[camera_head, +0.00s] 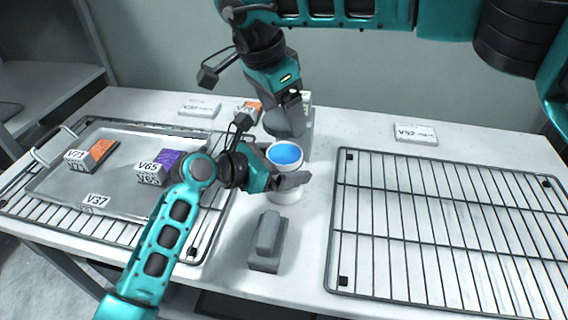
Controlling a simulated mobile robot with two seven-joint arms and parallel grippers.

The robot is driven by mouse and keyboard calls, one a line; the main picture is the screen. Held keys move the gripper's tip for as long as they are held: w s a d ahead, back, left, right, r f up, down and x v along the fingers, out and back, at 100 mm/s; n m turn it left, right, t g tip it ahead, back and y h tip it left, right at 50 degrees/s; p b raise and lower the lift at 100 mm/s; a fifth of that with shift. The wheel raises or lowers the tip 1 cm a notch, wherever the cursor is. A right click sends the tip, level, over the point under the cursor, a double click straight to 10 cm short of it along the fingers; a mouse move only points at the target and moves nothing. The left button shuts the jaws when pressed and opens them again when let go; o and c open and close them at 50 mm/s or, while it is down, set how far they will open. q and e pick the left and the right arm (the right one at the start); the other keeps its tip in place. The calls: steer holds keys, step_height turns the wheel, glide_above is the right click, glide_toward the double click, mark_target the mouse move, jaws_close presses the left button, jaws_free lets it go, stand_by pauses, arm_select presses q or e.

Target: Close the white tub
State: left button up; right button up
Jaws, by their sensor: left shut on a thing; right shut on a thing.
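The white tub (285,194) stands upright near the middle of the table. Its top is uncovered and blue shows inside its rim. My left gripper (281,180) reaches in from the left and is shut on the tub's side. My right gripper (287,122) is above and behind the tub, pointing down, apart from it. No lid shows clearly elsewhere.
A grey block (267,242) lies in front of the tub. A metal tray (62,184) with labelled blocks sits on a rack at left. An empty wire rack (450,225) fills the right. A grey-white object (307,128) stands behind the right gripper. A label card (415,133) lies at the back.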

mark_target(280, 120)
steer(key=shift+f, duration=2.35)
steer(key=shift+f, duration=0.1)
steer(key=shift+f, duration=0.8)
steer(key=shift+f, duration=0.55)
arm_select(q)
steer(key=c, duration=0.6)
arm_select(e)
steer(key=o, duration=0.7)
steer(key=shift+c, duration=0.2)
steer(key=shift+o, duration=1.2)
steer(key=shift+r, duration=2.3)
